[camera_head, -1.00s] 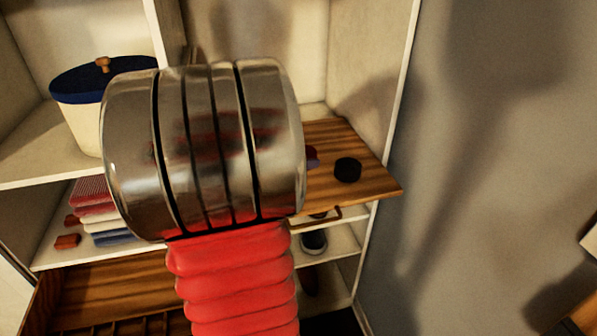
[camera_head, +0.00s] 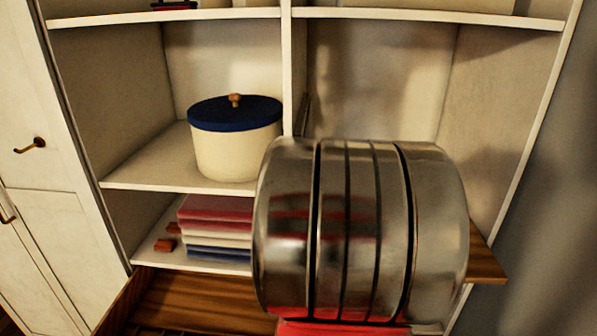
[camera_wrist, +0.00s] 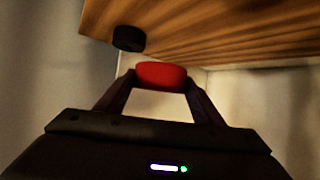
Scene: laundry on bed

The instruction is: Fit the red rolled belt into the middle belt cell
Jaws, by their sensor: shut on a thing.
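The red rolled belt (camera_wrist: 161,73) is held between the two fingertips of my gripper (camera_wrist: 160,80) in the wrist view. My gripper is shut on it, with the belt off any surface as far as I can see. In the head view my arm hides the belt and gripper. A wooden drawer (camera_head: 205,300) stands pulled out at the lower left, with dark dividers just showing at the bottom edge. The middle belt cell cannot be made out.
A wooden board (camera_head: 487,262) sticks out behind my arm; the wrist view shows a black round thing (camera_wrist: 129,38) at its edge. A cream basket with blue lid (camera_head: 237,140) stands on a shelf above folded cloths (camera_head: 215,222). Two small red-brown blocks (camera_head: 165,244) lie beside them.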

